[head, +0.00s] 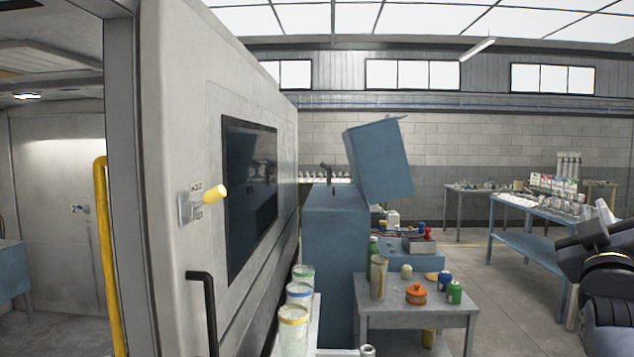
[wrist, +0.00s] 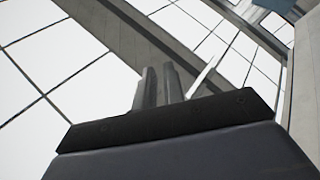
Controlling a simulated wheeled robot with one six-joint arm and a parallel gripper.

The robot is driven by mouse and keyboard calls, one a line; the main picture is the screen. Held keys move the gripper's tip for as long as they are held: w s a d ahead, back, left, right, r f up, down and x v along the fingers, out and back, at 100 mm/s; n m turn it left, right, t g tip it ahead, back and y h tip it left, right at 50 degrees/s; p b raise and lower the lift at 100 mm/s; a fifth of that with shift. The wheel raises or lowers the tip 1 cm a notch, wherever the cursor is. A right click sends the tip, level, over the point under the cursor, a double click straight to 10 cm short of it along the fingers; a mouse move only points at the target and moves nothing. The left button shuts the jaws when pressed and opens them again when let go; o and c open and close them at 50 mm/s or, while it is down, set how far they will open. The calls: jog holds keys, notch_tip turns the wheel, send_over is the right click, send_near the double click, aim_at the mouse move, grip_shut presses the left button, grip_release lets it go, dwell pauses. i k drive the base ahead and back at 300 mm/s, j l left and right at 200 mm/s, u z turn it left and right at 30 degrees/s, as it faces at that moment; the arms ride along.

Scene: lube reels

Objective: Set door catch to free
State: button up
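The door catch is a small metal plate (head: 186,209) on the grey machine door, left of the dark window in the head view. A yellow handle (head: 215,193) sticks out from it to the right, tilted slightly up. Lettering above the handle seems to read HOLD; lower marks are too small to read. My gripper (head: 604,210) is at the far right edge of the head view, well away from the catch and partly cut off. In the wrist view its two grey fingers (wrist: 160,85) stand close together, empty, pointing toward the ceiling. The catch is not in the wrist view.
A black door handle (head: 203,300) sits below the catch. A yellow rail (head: 107,250) stands in the opening at left. Capped jars (head: 293,325) and a small table (head: 415,312) with cans and bottles stand right of the door. A blue bench (head: 540,207) is farther right.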

aim_at(217, 193)
jog(key=u, duration=1.55)
jog(key=i+j, duration=0.55)
jog(key=i+l, duration=0.2)
jog(key=i+j, duration=0.15)
jog(key=l, duration=0.1)
jog(key=k+j, duration=0.2)
jog(key=k, duration=0.15)
